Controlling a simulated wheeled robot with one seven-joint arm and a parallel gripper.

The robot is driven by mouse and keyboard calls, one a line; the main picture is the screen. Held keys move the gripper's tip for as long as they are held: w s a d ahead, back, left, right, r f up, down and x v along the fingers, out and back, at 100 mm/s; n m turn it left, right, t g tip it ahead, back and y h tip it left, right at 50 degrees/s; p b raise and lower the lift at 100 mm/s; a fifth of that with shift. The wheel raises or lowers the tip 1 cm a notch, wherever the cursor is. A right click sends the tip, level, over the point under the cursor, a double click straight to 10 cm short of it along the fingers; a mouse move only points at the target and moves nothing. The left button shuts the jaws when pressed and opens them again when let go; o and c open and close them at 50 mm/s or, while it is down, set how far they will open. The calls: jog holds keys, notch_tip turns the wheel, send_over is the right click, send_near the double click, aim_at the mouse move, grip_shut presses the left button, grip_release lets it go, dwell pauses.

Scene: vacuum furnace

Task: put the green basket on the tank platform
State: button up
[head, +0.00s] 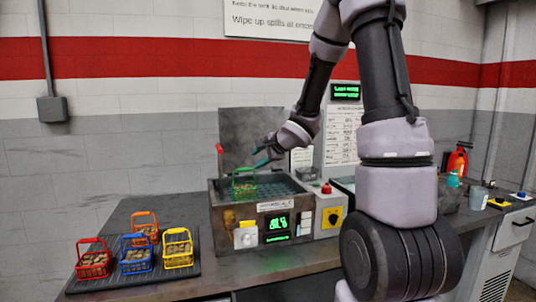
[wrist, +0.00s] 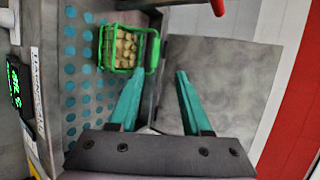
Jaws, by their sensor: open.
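In the wrist view the green basket (wrist: 122,48) shows over the perforated tank platform (wrist: 84,75) with teal holes, close to the tank's wall. It looks upright; its underside is hidden. My gripper (head: 259,157) is above and beside the basket. In the wrist view my gripper (wrist: 167,57) is open, with nothing between its teal fingers. One fingertip overlaps the basket's green handle in the picture; I cannot tell whether they touch.
A red basket (head: 92,263), a blue basket (head: 136,258), a yellow basket (head: 178,251) and an orange basket (head: 145,228) stand on a dark ribbed mat (head: 150,279) at left. The tank's raised lid (head: 236,132) stands behind. A control panel (head: 277,227) fronts the tank.

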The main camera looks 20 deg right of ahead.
jog(key=s+d+r+n+h, duration=0.45)
jog(key=s+d+r, duration=0.25)
jog(key=s+r, duration=0.5)
jog(key=s+a+n+g+y, duration=0.1)
jog(key=s+a+n, duration=0.1)
jog(key=s, duration=0.7)
jog(key=s+a+r+n+g+y, duration=0.1)
jog(key=s+a+n+g, duration=0.1)
jog(key=s, duration=0.8)
jog(key=a+n, duration=0.1)
jog(key=n, duration=0.1)
jog(key=shift+s+n+g, duration=0.3)
jog(key=shift+n, duration=0.05)
